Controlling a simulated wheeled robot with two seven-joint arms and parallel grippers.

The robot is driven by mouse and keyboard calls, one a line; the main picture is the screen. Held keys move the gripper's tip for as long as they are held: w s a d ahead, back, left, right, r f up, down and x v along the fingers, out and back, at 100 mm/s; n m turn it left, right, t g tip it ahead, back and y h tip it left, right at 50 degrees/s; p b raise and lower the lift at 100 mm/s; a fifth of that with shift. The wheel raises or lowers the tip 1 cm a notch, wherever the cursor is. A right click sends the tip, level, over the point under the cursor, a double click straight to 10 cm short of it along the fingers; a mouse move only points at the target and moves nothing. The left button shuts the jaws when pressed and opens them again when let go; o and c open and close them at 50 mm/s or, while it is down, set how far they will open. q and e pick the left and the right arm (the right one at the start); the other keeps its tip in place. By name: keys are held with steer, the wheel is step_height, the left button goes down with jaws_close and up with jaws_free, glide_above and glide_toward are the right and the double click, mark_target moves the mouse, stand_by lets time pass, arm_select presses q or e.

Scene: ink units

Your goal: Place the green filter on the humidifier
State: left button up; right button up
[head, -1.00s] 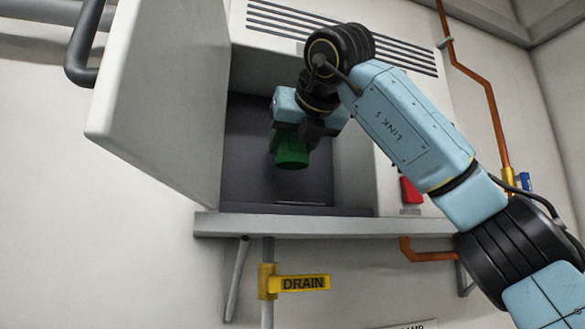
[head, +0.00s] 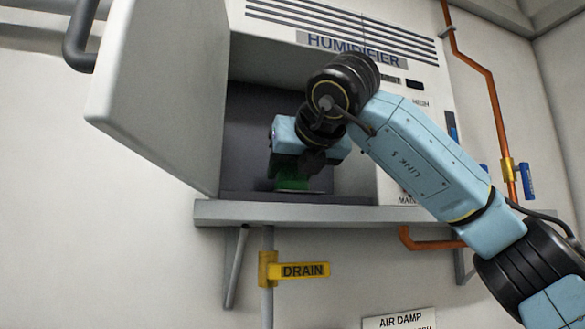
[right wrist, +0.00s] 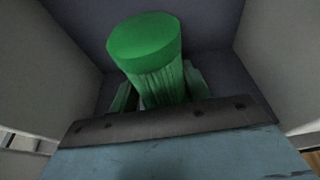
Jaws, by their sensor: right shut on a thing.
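The humidifier (head: 290,196) is a pale wall unit with a dark open compartment (head: 247,150) and its door swung open to the left. The green filter (head: 292,184) is a ribbed cylinder, low inside the compartment near its floor; my gripper hides most of it in the head view. The right wrist view shows its smooth top and ribbed side (right wrist: 146,45). My right gripper (head: 298,170) reaches into the compartment and is shut on the filter. I cannot tell whether the filter touches the floor. My left gripper is not in view.
The open door (head: 160,100) stands left of the compartment. A grey shelf (head: 290,214) runs below it, with a yellow DRAIN tag (head: 300,270) underneath. The compartment's side walls are close around my gripper. Orange pipes (head: 490,100) run at the right.

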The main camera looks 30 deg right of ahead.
steer(key=shift+f, duration=0.2)
steer(key=o, duration=1.1)
steer(key=shift+d, duration=0.1)
steer(key=shift+c, duration=0.2)
steer(key=shift+r, duration=0.15)
steer(key=shift+s+r, duration=0.15)
steer(key=b+v, duration=0.2)
steer(key=v, duration=0.9)
steer(key=shift+s+a+b, duration=0.25)
steer(key=shift+s+b, duration=0.1)
